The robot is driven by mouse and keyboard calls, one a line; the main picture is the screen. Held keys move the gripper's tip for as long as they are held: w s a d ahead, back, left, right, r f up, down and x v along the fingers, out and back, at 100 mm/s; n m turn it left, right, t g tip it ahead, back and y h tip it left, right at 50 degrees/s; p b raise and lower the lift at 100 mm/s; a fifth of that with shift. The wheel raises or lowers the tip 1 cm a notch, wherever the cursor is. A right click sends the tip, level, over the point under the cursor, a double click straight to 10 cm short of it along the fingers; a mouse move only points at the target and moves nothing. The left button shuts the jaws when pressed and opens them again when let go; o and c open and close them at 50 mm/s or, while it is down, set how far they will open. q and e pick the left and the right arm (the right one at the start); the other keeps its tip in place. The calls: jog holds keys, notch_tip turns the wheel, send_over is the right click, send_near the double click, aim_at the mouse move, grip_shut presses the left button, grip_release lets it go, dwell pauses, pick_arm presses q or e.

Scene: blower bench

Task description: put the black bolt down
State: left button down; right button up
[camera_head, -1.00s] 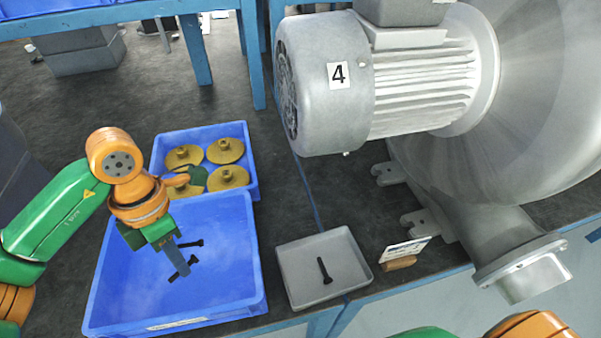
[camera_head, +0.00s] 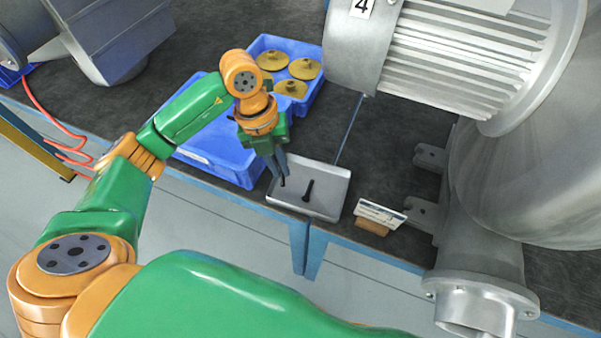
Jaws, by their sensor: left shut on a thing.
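My left gripper (camera_head: 279,164) points down over the left part of the small grey tray (camera_head: 331,174). It is shut on a black bolt (camera_head: 283,182), of which only a small dark end shows by the fingertips. I cannot tell whether that bolt touches the tray floor. Another black bolt (camera_head: 308,190) lies in the tray, to the right of the fingers. The blue bin (camera_head: 215,150) stands left of the tray, partly hidden behind my left arm. My right gripper is not in view.
A blue crate with several yellow discs (camera_head: 291,88) stands behind the bin. A small sign on a wooden block (camera_head: 372,226) stands right of the tray. The large grey blower (camera_head: 480,110) fills the right side. The bench's front edge runs just before the tray.

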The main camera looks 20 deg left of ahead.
pick_arm(q)
send_over(298, 186)
jog(key=f, duration=0.4)
jog(key=shift+a+f, duration=0.25)
notch_tip(298, 186, down, 3)
jog(key=shift+a+r+p, duration=0.1)
jog(key=shift+p, duration=0.3)
jog(key=shift+w+f, duration=0.1)
jog(key=shift+f, duration=0.25)
jog(key=c, duration=0.9)
grip_release()
jog(key=shift+c, duration=0.2)
jog(key=b+v, duration=0.1)
jog(key=v, duration=1.1)
jog(key=shift+r, duration=0.2)
jog(key=shift+f, duration=0.1)
